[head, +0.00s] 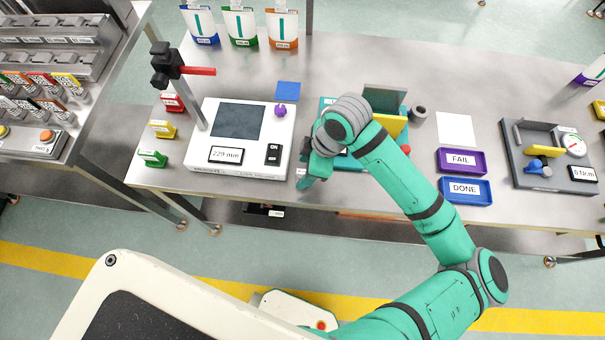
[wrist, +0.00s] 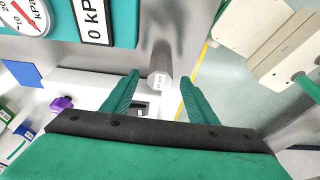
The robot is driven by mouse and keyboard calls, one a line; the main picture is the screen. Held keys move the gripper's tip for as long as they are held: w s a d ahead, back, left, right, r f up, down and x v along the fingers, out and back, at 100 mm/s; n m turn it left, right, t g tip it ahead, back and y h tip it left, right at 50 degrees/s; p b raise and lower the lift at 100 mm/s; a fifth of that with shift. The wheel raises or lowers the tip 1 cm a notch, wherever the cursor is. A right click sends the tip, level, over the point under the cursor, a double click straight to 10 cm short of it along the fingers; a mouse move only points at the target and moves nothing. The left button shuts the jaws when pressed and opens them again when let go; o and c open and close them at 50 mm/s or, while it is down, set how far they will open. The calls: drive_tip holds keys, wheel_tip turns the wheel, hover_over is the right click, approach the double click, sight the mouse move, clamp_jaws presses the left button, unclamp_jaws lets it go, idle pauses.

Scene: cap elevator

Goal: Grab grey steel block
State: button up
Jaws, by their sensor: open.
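A grey steel block (wrist: 160,62) shows in the wrist view as a slim upright bar with a small white label on its end. It stands near the table edge, in the gap between my two fingers. My gripper (wrist: 158,92) is open, with one teal finger on each side of the block's labelled end. I see no clear contact. In the head view my gripper (head: 308,178) is over the table's front edge, just right of the white scale unit. There my wrist and fingers hide most of the block.
The white unit with a display (head: 241,137) stands close left of my gripper. A teal gauge station (head: 327,104) is partly behind my wrist. To the right are a purple FAIL tray (head: 461,171), a blue DONE tray (head: 480,201) and a grey gauge tray (head: 509,160).

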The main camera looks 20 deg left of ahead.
drive_tip(key=shift+f, duration=0.1)
drive_tip(key=shift+c, duration=0.7)
clamp_jaws()
drive_tip(key=shift+r, duration=0.7)
drive_tip(key=d+r, duration=1.1)
drive_tip(key=d, duration=0.3)
drive_tip(key=shift+r, duration=0.35)
